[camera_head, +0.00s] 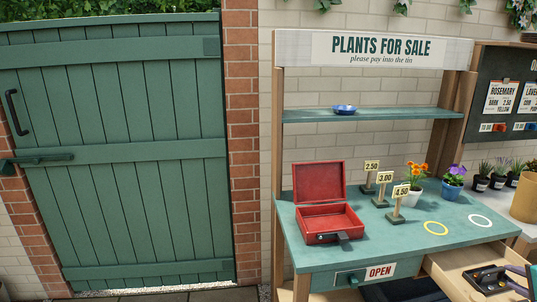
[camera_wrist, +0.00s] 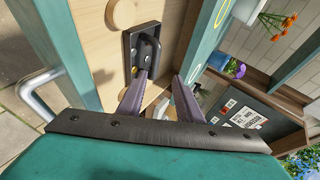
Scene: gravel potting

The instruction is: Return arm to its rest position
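My gripper (camera_wrist: 160,78) shows from behind in the wrist view, with two purple fingers set apart and nothing seen between their tips. In the head view the gripper's purple part (camera_head: 517,280) is at the lower right edge, by a black piece (camera_head: 489,279) in an open wooden drawer (camera_head: 450,272).
The teal stall counter (camera_head: 400,243) holds an open red cash tin (camera_head: 325,218), several price signs (camera_head: 385,178), an orange flower (camera_head: 416,180), a purple flower (camera_head: 453,180), a yellow ring (camera_head: 435,222) and a white ring (camera_head: 480,215). A blue bowl (camera_head: 345,109) sits on the shelf. A green gate (camera_head: 120,150) stands shut.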

